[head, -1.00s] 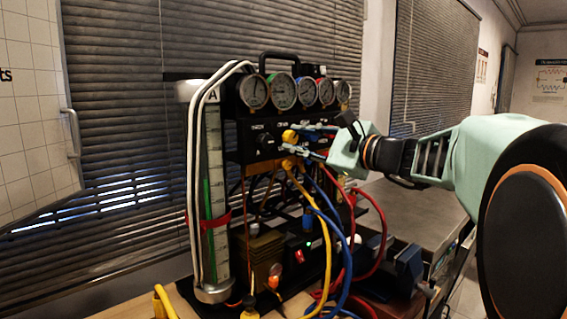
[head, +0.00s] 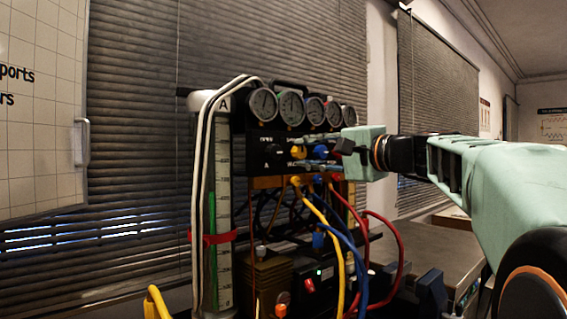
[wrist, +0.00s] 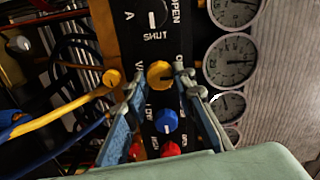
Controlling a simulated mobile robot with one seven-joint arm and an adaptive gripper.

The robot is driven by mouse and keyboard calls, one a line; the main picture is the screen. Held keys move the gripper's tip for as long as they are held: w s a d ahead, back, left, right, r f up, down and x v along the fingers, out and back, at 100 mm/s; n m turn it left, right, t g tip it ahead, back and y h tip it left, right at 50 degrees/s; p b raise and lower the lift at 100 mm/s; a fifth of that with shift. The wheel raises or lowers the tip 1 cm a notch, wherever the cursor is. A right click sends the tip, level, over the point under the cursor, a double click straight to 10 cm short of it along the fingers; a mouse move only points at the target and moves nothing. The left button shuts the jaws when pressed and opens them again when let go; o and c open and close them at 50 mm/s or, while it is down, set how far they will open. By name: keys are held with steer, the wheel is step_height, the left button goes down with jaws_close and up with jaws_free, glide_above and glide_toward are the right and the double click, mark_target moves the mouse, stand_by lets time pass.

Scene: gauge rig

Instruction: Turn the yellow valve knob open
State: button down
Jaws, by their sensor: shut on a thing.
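The yellow valve knob (head: 298,153) is on the front of the black gauge panel, left of the blue knob (head: 321,152). In the wrist view the yellow knob (wrist: 159,74) sits between the two fingertips of my gripper (wrist: 161,76), which is shut on it. In the head view my gripper (head: 303,152) reaches in from the right, one finger above the knob and one below. The knob's pointer is too small to read.
A black knob (wrist: 157,14) marked OPEN and SHUT is beside the yellow one. Red knobs (wrist: 170,149) lie beyond the blue one. Several gauges (head: 291,106) line the panel top. Yellow, blue and red hoses (head: 397,250) hang below. A glass column (head: 222,225) stands at left.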

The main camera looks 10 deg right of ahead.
stand_by(0.5)
steer(key=c, duration=1.6)
jaws_free()
steer(key=v, duration=0.7)
steer(key=shift+s+d, duration=0.15)
steer(key=shift+s, duration=0.05)
